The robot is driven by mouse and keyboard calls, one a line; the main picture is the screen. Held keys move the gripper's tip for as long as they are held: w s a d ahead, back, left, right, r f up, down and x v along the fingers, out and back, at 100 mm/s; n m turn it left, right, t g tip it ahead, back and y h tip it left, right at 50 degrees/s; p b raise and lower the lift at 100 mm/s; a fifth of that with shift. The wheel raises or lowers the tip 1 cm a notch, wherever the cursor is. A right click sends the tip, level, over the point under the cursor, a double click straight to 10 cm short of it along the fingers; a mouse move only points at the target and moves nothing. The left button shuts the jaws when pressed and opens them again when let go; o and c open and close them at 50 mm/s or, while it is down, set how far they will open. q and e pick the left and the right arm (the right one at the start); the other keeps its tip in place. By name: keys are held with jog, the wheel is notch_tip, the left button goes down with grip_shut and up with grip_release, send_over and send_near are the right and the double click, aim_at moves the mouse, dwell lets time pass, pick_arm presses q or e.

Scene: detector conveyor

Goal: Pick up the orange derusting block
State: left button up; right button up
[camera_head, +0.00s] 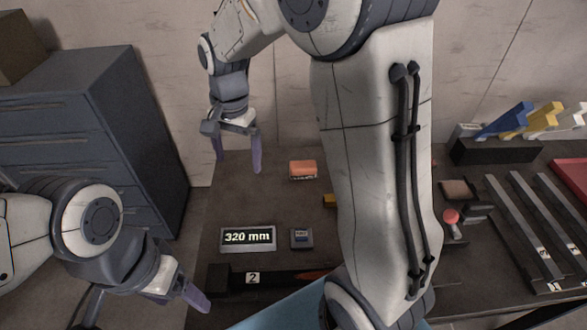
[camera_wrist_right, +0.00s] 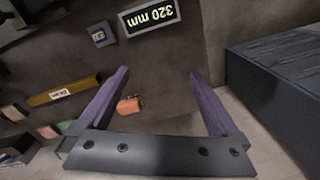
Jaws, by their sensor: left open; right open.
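The orange block (camera_head: 303,169) lies on the dark table, toward the back, in the head view. It also shows in the right wrist view (camera_wrist_right: 129,105), seen between the fingers, nearer the left one. My right gripper (camera_head: 237,160) is open and empty, above the table's back left part and to the left of the block, apart from it. Its purple fingers spread wide in the right wrist view (camera_wrist_right: 160,100). My left gripper (camera_head: 195,298) is at the lower left, near the table's left edge; its fingers are only partly visible and hold nothing that I can see.
A "320 mm" display (camera_head: 248,238) and a small grey device (camera_head: 301,238) sit on the table's front left. A grey drawer cabinet (camera_head: 140,110) stands left of the table. My right arm hides the table's middle. Metal rails (camera_head: 520,225) and a coloured-handle rack (camera_head: 495,150) are at right.

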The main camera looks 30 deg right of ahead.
jog(key=w+d+f+m+b, duration=0.1)
jog(key=w+d+f+m, duration=0.2)
jog(key=d, duration=0.4)
jog(key=w+d+f+m+b, duration=0.1)
jog(key=w+d+f+m, duration=0.2)
jog(key=d, duration=0.4)
jog(key=w+d+f+m+b, duration=0.2)
jog(key=w+d+f+m, duration=0.1)
jog(key=d+f+m, duration=0.2)
jog(key=shift+w+d+f+m, duration=0.1)
jog(key=shift+d+f+m, duration=0.05)
jog(key=shift+d+m, duration=0.5)
jog(key=shift+d+f+m, duration=0.1)
jog(key=shift+d+m, duration=0.35)
jog(key=shift+d, duration=0.25)
send_over(303, 164)
notch_tip(303, 164, down, 4)
jog(key=shift+a+f, duration=0.1)
jog(key=shift+f, duration=0.15)
jog(key=shift+f+p, duration=0.75)
jog(key=shift+f, duration=2.15)
grip_shut()
pick_arm(q)
notch_tip(303, 164, down, 4)
jog(key=shift+f, duration=0.1)
pick_arm(e)
jog(key=shift+r, duration=0.15)
